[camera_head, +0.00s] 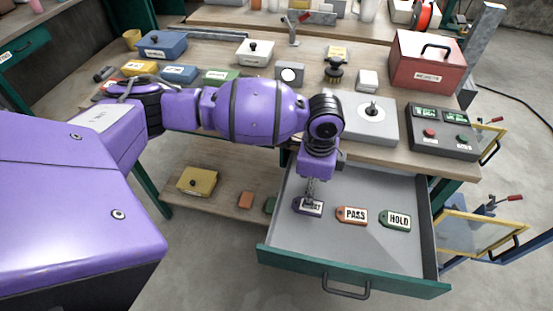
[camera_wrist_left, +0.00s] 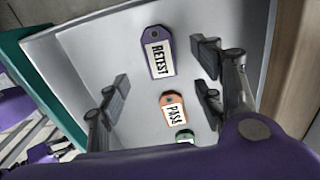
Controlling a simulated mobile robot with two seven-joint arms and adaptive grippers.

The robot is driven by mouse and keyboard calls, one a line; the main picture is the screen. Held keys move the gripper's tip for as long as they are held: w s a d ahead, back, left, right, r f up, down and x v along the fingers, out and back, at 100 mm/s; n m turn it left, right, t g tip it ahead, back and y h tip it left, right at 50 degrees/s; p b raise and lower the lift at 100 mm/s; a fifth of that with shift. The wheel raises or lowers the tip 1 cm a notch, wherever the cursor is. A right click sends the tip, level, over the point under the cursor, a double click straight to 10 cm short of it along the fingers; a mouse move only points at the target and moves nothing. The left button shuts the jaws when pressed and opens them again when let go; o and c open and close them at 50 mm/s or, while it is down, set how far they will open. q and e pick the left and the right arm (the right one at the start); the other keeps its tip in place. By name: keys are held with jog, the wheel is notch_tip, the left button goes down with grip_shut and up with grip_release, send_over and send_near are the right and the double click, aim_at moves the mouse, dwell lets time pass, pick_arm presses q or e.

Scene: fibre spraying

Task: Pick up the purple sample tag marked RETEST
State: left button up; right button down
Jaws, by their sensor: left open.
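The purple RETEST tag (camera_head: 314,208) lies flat in the open drawer, left of the other two tags. In the head view my left gripper (camera_head: 311,189) points down over it and hides part of it. I cannot tell the exact height above the tag. My right gripper is in neither view.
An orange PASS tag (camera_head: 352,215) and a green HOLD tag (camera_head: 396,219) lie right of it in the drawer (camera_head: 320,246). The drawer walls bound the space. The bench top behind holds a grey plate with a knob (camera_head: 358,128), a control box (camera_head: 443,131) and a red toolbox (camera_head: 425,66).

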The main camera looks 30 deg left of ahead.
pick_arm(q)
jog(key=shift+w+d, duration=0.1)
jog(key=shift+f, duration=1.55)
notch_tip(320, 180, down, 5)
jog(key=shift+r, duration=0.2)
jog(key=shift+c, duration=0.5)
jog(key=c, duration=0.9)
jog(key=shift+r, duration=0.1)
